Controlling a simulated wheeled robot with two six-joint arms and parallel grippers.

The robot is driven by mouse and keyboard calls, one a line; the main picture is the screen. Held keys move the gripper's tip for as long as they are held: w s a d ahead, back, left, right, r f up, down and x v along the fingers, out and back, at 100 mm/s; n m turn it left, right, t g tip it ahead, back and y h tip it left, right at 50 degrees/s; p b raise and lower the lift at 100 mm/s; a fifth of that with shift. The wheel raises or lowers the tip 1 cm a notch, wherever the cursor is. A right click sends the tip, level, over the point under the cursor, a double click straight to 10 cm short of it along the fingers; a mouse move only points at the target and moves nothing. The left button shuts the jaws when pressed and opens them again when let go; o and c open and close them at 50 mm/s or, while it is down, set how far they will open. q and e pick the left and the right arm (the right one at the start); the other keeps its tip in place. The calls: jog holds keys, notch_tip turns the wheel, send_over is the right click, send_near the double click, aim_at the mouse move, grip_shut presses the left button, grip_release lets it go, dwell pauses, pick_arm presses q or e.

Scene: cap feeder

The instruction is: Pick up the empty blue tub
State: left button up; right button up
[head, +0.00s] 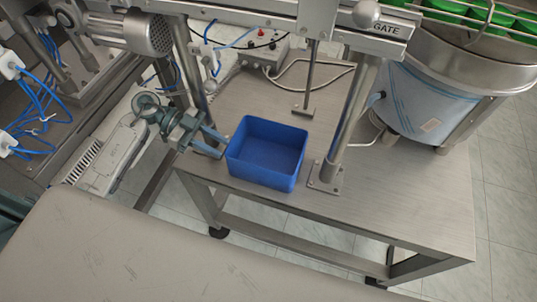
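The blue tub (266,168) is a square open box, upright on the grey metal table. Its inside looks empty. My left gripper (225,147) comes in from the left, its two fingers apart and pointing at the tub's left side. The fingertips are very close to that wall; I cannot tell whether they touch it. Nothing shows between the fingers. My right gripper is not in view.
A metal post (350,125) with a foot plate stands just right of the tub. A thin rod with a foot (304,110) is behind it. A control box (262,50) with cables sits at the back. A large round feeder bowl (437,85) stands at the right. The table's front right is clear.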

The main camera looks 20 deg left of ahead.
pick_arm(q)
send_near(255, 166)
jog(key=p+x, duration=0.1)
jog(key=x, duration=0.2)
jog(key=shift+w, duration=0.2)
jog(key=shift+d+f+p, duration=0.2)
jog(key=shift+d+p, duration=0.1)
jog(key=shift+d, duration=0.25)
jog(key=p+x, duration=0.1)
jog(key=x, duration=0.3)
jog(key=shift+s+d, duration=0.1)
jog(key=shift+s, duration=0.05)
jog(key=shift+f, duration=0.1)
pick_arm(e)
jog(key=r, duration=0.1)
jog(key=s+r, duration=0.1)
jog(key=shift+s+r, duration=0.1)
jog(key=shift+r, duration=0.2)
pick_arm(q)
grip_shut()
